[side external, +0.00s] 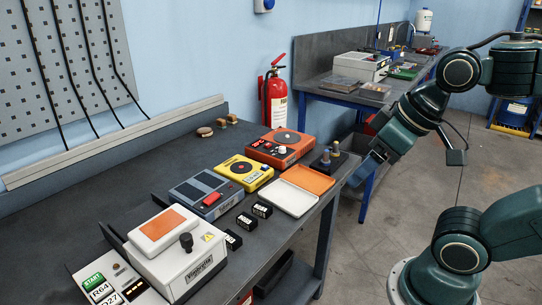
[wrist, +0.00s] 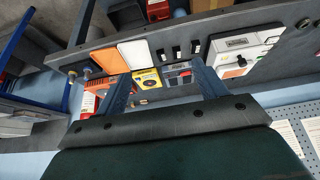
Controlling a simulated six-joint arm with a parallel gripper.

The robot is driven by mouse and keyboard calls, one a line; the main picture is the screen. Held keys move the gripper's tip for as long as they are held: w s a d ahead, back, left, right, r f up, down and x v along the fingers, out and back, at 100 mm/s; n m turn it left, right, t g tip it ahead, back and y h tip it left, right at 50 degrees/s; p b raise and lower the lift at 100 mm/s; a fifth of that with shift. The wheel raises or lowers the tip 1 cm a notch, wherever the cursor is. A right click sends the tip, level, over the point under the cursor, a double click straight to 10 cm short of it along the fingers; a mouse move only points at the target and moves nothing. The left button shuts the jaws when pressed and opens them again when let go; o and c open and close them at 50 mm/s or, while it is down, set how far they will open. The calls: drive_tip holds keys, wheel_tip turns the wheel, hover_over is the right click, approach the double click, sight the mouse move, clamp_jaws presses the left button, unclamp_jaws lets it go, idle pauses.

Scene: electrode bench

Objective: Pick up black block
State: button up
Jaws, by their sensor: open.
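Three small black blocks with white markings lie in a row near the front edge of the dark bench. They are a far block (side external: 262,209), a middle block (side external: 246,221) and a near block (side external: 232,239). In the wrist view the row shows beyond my fingers, including its middle block (wrist: 177,52). My gripper (side external: 360,174) is beyond the bench's right edge, above the floor and well apart from the blocks. In the wrist view my gripper (wrist: 162,88) has its two fingers wide apart, with nothing held between them.
Behind the blocks stand a grey device with a red button (side external: 203,194), a yellow device (side external: 246,172) and an orange device (side external: 281,147). A white-and-orange open case (side external: 290,197) lies right of the blocks. A large white instrument (side external: 174,255) stands left. Small posts (side external: 328,158) stand near my gripper.

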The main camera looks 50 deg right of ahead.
drive_tip(key=w+m+g+y, duration=0.25)
drive_tip(key=w+m, duration=0.65)
drive_tip(key=w, duration=0.6)
drive_tip(key=w+d+f+m+g+y, duration=0.2)
drive_tip(key=w+d+f+m+g, duration=0.1)
drive_tip(key=w+d+f+m, duration=0.4)
drive_tip(key=w+f+m, duration=0.1)
drive_tip(key=w+f, duration=0.2)
drive_tip(key=w, duration=0.1)
drive_tip(key=shift+d, duration=0.25)
drive_tip(key=shift+s+g, duration=0.1)
drive_tip(key=shift+g, duration=0.15)
approach(262, 210)
drive_tip(key=shift+w+d+f, duration=0.1)
drive_tip(key=shift+w+f, duration=0.15)
drive_tip(key=shift+f, duration=0.55)
drive_tip(key=shift+x, duration=0.75)
